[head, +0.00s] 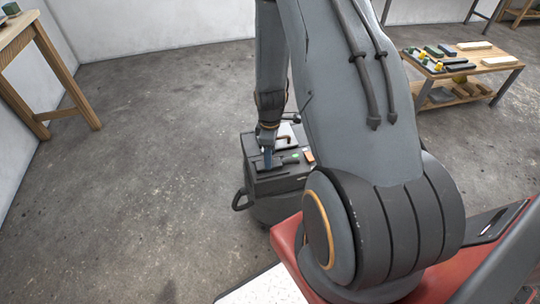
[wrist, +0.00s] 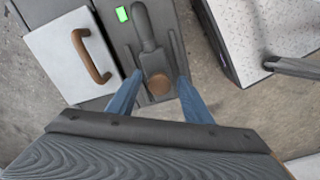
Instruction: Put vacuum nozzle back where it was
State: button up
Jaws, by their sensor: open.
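The vacuum nozzle (wrist: 147,32) looks dark grey, with a slim handle and a wider end by a brown round spot (wrist: 159,85). It lies on the dark top of a boxy machine (head: 277,181), which also shows in the wrist view (wrist: 122,45). My gripper (wrist: 159,82) is open, its two blue fingers on either side of the wide end. I cannot tell whether they touch it. In the head view my gripper (head: 267,159) points down at the machine's top, and the nozzle is hard to make out there.
A pale lid with a brown handle (wrist: 92,57) and a green light (wrist: 122,14) are beside the nozzle. A pale textured platform (wrist: 275,35) stands right of the machine. A wooden workbench (head: 38,55) is at left, a low table with tools (head: 455,75) at right. The left floor is clear.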

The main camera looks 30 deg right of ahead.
notch_tip(320, 180, up, 12)
jog(key=s+a+r+m, duration=0.5)
jog(key=s+r, duration=0.2)
jog(key=r, duration=0.1)
jog(key=s+a+r+m, duration=0.5)
jog(key=s+r+m, duration=0.1)
jog(key=s+r, duration=0.2)
jog(key=shift+a+r, duration=0.3)
jog(key=shift+a, duration=0.1)
jog(key=shift+n, duration=0.7)
jog(key=shift+s+a+r+p, duration=0.1)
jog(key=shift+a+r+p, duration=0.25)
jog(key=shift+a+p, duration=0.25)
jog(key=shift+w+a+r+p, duration=0.1)
jog(key=shift+a+r+p, duration=0.2)
jog(key=shift+a+p, duration=0.25)
jog(key=shift+s+a+r+p, duration=0.1)
jog(key=shift+a+r+p, duration=0.3)
jog(key=shift+a, duration=0.35)
